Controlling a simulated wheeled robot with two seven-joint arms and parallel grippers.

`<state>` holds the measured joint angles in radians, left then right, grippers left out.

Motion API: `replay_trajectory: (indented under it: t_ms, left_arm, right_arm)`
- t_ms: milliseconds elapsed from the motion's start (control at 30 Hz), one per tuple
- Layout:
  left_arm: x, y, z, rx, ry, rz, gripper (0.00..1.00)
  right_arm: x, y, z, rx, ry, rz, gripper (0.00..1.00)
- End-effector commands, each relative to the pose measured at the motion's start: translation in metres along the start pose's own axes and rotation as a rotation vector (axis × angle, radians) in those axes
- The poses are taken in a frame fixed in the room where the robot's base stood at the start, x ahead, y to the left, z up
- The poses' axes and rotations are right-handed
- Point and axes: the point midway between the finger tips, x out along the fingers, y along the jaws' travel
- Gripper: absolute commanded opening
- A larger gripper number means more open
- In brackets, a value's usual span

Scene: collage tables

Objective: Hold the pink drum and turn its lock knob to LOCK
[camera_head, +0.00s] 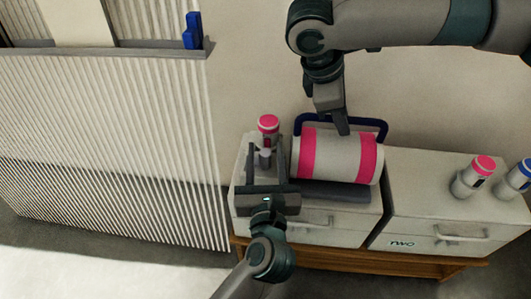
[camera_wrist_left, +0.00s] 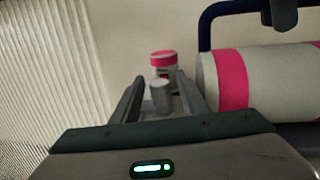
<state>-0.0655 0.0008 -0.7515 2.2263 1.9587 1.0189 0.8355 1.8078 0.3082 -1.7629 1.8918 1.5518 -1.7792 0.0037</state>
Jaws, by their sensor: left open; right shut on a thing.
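The drum (camera_head: 335,155) is a white cylinder with pink bands, lying on its side on a dark cradle (camera_head: 335,190); it also shows in the left wrist view (camera_wrist_left: 270,85). Its blue handle (camera_head: 306,118) stands along the back. My right gripper (camera_head: 343,128) comes from above and is shut on the handle. My left gripper (camera_head: 266,158) is open at the drum's left end. In the left wrist view a small grey cylindrical knob (camera_wrist_left: 160,98) stands between the open fingers, apparently untouched. Its LOCK marking cannot be read.
A pink-capped canister (camera_head: 268,124) stands behind the knob. Another pink-capped canister (camera_head: 475,177) and a blue-capped one (camera_head: 519,177) stand on the right drawer box (camera_head: 415,185), labelled TWO. A ribbed panel (camera_head: 110,140) fills the left.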

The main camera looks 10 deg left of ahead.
Motion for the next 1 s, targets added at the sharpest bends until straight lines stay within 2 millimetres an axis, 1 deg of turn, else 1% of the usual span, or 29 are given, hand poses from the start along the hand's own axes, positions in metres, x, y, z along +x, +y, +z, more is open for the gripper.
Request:
replay_trajectory:
  t_ms: [33, 67, 100, 167, 200, 233, 467, 667, 867, 1000]
  left_arm:
    - [-0.0001, 0.0000, 0.0001, 0.000, 0.000, 0.000, 0.40]
    - [-0.0001, 0.0000, 0.0001, 0.000, 0.000, 0.000, 0.38]
    - [-0.0002, 0.0000, 0.0001, 0.000, 0.000, 0.000, 0.28]
    - [-0.0002, 0.0000, 0.0001, 0.000, 0.000, 0.000, 0.14]
    - [-0.0003, -0.0001, 0.0001, 0.000, 0.000, 0.000, 0.04]
    - [-0.0003, -0.0001, 0.0001, 0.000, 0.000, 0.000, 0.00]
    - [-0.0003, 0.0000, -0.0001, 0.000, 0.000, -0.007, 0.00]
    - [0.0002, 0.0004, -0.0006, 0.001, 0.000, -0.047, 0.00]
    - [0.0004, 0.0010, -0.0004, 0.003, -0.002, -0.138, 0.00]
    - [0.0007, 0.0014, -0.0001, 0.005, -0.003, -0.229, 0.00]
  right_arm:
    - [-0.0007, 0.0006, 0.0002, 0.001, 0.000, 0.002, 0.00]
    - [-0.0007, 0.0006, 0.0002, 0.001, 0.000, 0.002, 0.00]
    - [-0.0007, 0.0006, 0.0002, 0.001, 0.000, 0.002, 0.00]
    - [-0.0007, 0.0006, 0.0002, 0.001, 0.000, 0.002, 0.00]
    - [-0.0007, 0.0006, 0.0002, 0.001, 0.000, 0.002, 0.00]
    - [-0.0007, 0.0006, 0.0002, 0.001, 0.000, 0.002, 0.00]
    - [-0.0007, 0.0006, 0.0002, 0.001, 0.000, 0.002, 0.00]
    - [-0.0007, 0.0006, 0.0002, 0.001, 0.000, 0.002, 0.00]
    - [-0.0008, 0.0005, 0.0001, 0.001, 0.001, 0.002, 0.00]
    - [-0.0009, 0.0005, 0.0001, 0.001, 0.001, 0.001, 0.00]
